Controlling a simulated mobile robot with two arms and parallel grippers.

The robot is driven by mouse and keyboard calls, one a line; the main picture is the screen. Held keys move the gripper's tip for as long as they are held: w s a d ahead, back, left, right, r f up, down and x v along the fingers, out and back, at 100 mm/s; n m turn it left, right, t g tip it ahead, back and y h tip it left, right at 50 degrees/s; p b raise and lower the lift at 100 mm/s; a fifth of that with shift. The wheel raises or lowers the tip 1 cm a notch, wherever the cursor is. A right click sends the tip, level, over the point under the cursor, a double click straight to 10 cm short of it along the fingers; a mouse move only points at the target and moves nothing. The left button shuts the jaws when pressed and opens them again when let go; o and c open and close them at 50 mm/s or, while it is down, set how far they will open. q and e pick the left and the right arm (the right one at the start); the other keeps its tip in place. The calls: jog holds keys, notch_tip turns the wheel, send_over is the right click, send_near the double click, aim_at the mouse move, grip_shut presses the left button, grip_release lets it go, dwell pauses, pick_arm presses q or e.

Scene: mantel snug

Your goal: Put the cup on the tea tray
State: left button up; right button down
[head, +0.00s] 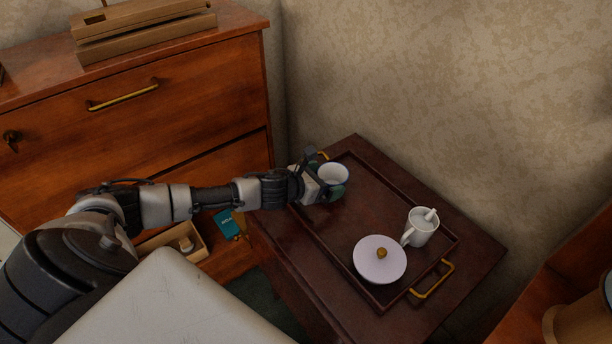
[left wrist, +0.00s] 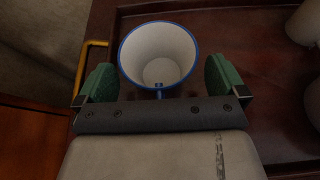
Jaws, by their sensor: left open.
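A white cup (head: 333,174) with a blue rim stands at the far left end of the dark wooden tea tray (head: 372,207). The cup (left wrist: 158,58) also shows from above in the left wrist view, upright and empty, over the tray (left wrist: 246,50). My left gripper (head: 329,186) is at the cup. Its green finger pads (left wrist: 158,82) are spread on either side of the cup, with a gap at each side, and it holds nothing. Whether the cup's base rests fully on the tray is hidden in the head view by the gripper. My right gripper is not in view.
A white mug (head: 421,227) with a spoon-like stick and a white lidded dish (head: 380,260) with a gold knob stand at the tray's near right end. The tray has gold handles (head: 433,280). A wooden chest (head: 130,110) stands left; the wall is behind. The tray's middle is free.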

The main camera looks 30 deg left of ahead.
pick_arm(q)
jog(key=b+v, duration=0.1)
jog(key=v, duration=0.8)
jog(key=shift+s+a+f, duration=0.1)
jog(key=shift+s+a, duration=0.05)
jog(key=shift+s, duration=0.15)
jog(key=shift+s+a+r, duration=0.15)
jog(key=shift+s+r, duration=0.25)
jog(key=shift+s, duration=0.1)
